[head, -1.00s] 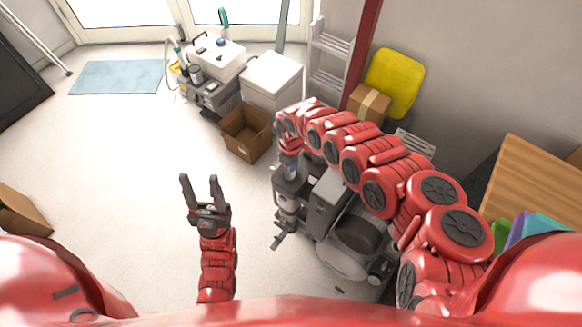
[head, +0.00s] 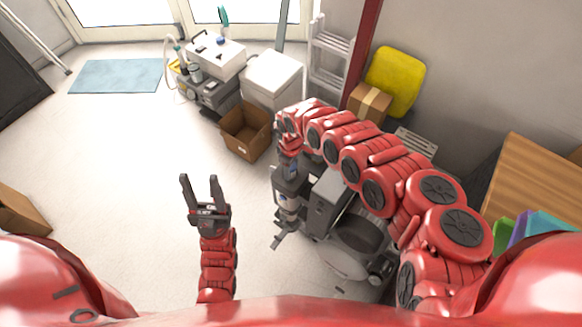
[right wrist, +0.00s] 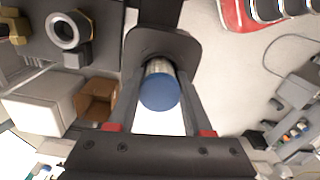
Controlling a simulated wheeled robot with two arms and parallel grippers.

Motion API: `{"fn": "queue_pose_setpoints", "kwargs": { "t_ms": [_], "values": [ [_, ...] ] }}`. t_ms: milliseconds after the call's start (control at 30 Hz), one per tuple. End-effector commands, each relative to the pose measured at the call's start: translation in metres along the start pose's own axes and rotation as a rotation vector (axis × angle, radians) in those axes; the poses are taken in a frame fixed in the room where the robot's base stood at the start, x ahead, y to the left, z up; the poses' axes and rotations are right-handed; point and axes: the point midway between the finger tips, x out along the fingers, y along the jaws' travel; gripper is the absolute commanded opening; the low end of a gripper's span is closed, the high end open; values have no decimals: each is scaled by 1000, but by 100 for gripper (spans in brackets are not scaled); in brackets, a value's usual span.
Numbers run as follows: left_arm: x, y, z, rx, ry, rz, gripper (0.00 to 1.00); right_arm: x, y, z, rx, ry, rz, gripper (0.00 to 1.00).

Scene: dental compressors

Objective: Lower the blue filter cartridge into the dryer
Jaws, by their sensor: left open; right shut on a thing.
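The blue filter cartridge (right wrist: 160,94) shows in the right wrist view, its round blue end facing the camera and a pale metallic body beyond it. My right gripper (right wrist: 162,78) is shut on it, one finger on each side. The cartridge lies over the dark rounded bracket of the dryer (right wrist: 150,40); how deep it sits in the dryer I cannot tell. In the head view my right gripper (head: 289,160) is right above the dryer (head: 290,184) on the compressor's left side, and the cartridge is hidden there. My left gripper (head: 200,183) is open and empty over the floor.
The compressor (head: 345,240) with its grey box and tank stands below my right arm. An open cardboard box (head: 246,130), a white cabinet (head: 272,80) and a cart with equipment (head: 208,75) stand behind it. The floor at left is mostly clear.

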Motion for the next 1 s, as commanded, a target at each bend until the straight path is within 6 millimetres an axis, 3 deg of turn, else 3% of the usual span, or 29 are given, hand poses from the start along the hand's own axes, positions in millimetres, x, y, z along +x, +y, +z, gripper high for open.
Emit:
{"fn": "queue_pose_setpoints", "kwargs": {
  "t_ms": [67, 100, 300, 667, 867, 1000],
  "values": [
    [-4, 0, 1, 0, 0, 0, 50, 4, 0, 0, 0, 0, 0, 0],
    [-4, 0, 1, 0, 0, 0, 50, 4, 0, 0, 0, 0, 0, 52],
    [-3, 0, 0, 0, 0, 0, 50, 3, 0, 0, 0, 0, 0, 85],
    [-3, 0, 1, 0, 0, 0, 50, 0, 1, 0, 1, 1, 0, 85],
    [-4, 0, 1, 0, 0, 0, 50, -24, 4, 0, 1, 3, 5, 85],
    [-7, 0, 1, 0, 0, 0, 50, -51, 4, 1, 1, 0, 6, 85]
  ]
}}
